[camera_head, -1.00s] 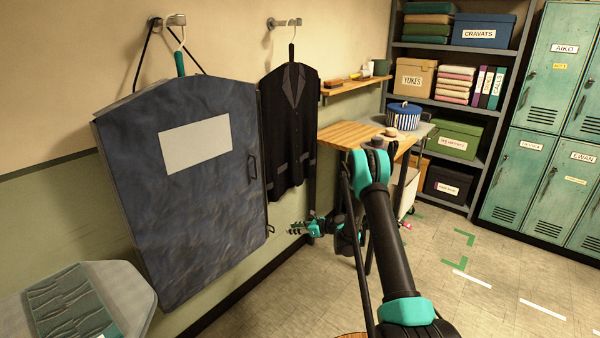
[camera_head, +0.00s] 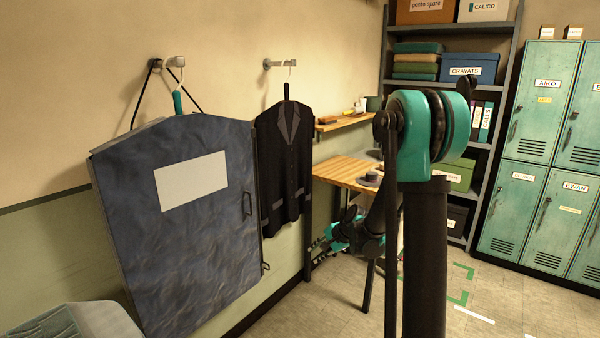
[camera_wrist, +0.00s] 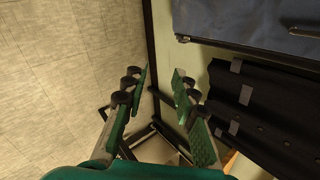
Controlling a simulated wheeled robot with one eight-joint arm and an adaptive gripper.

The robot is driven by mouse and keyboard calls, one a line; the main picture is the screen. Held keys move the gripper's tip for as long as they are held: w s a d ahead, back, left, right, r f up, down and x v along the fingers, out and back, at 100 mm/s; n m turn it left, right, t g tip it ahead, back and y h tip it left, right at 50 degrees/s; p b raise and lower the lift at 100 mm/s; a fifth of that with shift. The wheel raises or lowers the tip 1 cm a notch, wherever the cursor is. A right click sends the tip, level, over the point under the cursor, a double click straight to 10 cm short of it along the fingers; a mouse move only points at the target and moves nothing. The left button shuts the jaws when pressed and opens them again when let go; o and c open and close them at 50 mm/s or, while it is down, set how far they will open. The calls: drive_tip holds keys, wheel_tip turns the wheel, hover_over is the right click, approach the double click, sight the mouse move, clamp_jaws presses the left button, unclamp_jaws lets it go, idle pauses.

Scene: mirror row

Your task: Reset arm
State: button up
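My gripper (camera_wrist: 160,80) shows in the wrist view with its two green-padded fingers spread apart and nothing between them. In the head view my gripper (camera_head: 322,246) is small, low in front of the wall below the dark jacket (camera_head: 285,160), and partly hidden by my own arm. My arm's elbow stands upright and large in the middle right of the head view. The jacket hangs from a wall hook, and it also shows at the right of the wrist view (camera_wrist: 265,110). I cannot tell that the gripper touches anything.
A blue garment bag (camera_head: 190,240) hangs at left. A wooden table (camera_head: 345,172) with a dark hat (camera_head: 371,179) stands behind my arm, below a small wall shelf (camera_head: 340,124). A shelf rack (camera_head: 510,75) and green lockers (camera_head: 540,150) stand at the back right. Floor at right is clear.

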drive_tip(key=s+d+n+h, duration=0.2)
drive_tip(key=s+d+n, duration=0.1)
drive_tip(key=s, duration=0.6)
drive_tip(key=s+d+n+h, duration=0.2)
drive_tip(key=s+d+n, duration=0.2)
drive_tip(key=s, duration=0.6)
drive_tip(key=s+d+n+h, duration=0.1)
drive_tip(key=s+d+n, duration=0.2)
drive_tip(key=s+d, duration=0.3)
drive_tip(key=s, duration=0.4)
drive_tip(key=shift+r+n+g+h, duration=0.3)
drive_tip(key=shift+r+n+h, duration=0.05)
drive_tip(key=shift+n+h, duration=0.05)
drive_tip(key=shift+o, duration=0.4)
drive_tip(key=shift+a, duration=0.1)
